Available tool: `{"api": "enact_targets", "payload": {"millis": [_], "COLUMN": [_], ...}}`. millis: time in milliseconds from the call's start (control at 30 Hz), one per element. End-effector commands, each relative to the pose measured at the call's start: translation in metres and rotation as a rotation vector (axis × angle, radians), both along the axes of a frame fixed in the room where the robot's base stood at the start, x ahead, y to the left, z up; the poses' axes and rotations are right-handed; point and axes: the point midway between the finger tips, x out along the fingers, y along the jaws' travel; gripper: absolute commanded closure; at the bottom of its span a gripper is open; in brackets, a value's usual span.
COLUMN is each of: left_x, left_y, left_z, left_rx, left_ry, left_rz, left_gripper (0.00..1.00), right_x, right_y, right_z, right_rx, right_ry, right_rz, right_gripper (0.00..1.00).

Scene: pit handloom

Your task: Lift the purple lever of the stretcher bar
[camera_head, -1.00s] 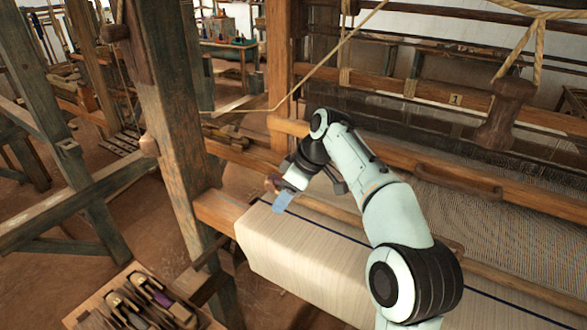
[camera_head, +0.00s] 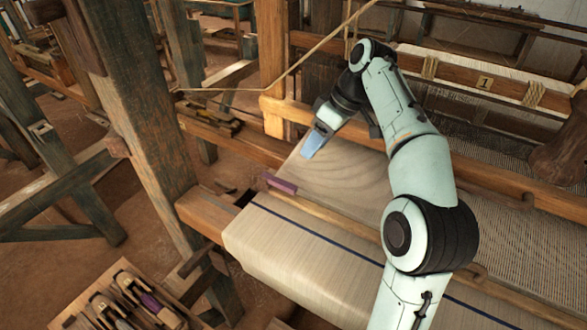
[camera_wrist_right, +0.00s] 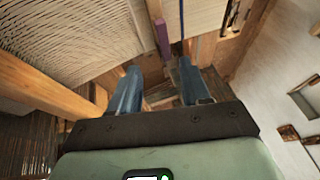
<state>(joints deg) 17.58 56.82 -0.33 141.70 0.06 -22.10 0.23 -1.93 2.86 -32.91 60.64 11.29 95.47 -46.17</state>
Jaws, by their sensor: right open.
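The purple lever (camera_head: 281,184) lies at the left end of the wooden stretcher bar (camera_head: 335,215), which runs across the woven cloth (camera_head: 300,250). In the wrist view the purple lever (camera_wrist_right: 162,38) shows beyond my fingertips, near the middle of the gap between them. My right gripper (camera_head: 314,145) is open and empty, with blue fingers; in the head view it appears beyond the lever, apart from it. In the wrist view its two fingers (camera_wrist_right: 160,75) stand well apart. My left gripper is not in view.
A thick wooden loom post (camera_head: 140,110) stands left of the cloth. A wooden tool tray (camera_head: 125,300) with shuttles sits at the lower left. A loom beam (camera_head: 460,75) marked 1 and a taut rope (camera_head: 300,65) are behind my right arm.

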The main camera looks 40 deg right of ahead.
Motion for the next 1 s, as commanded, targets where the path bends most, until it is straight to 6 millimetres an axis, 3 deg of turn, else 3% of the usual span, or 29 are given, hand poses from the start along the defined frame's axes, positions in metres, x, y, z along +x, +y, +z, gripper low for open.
{"api": "enact_targets", "payload": {"millis": [167, 600, 800, 1000], "left_x": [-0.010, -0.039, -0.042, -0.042], "left_y": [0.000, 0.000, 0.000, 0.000], "left_z": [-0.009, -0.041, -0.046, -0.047], "left_rx": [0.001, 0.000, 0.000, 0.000], "left_ry": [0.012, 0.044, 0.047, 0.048], "left_rz": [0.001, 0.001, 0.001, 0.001], "left_gripper": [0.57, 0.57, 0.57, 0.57], "right_x": [0.003, 0.031, 0.040, 0.042], "right_y": [0.005, 0.030, 0.036, 0.038], "right_z": [-0.016, -0.096, -0.116, -0.121], "right_rx": [0.001, 0.001, 0.000, -0.001], "right_ry": [0.005, 0.004, 0.002, 0.001], "right_rz": [0.003, 0.003, 0.002, 0.001], "right_gripper": [0.53, 0.53, 0.53, 0.53]}}
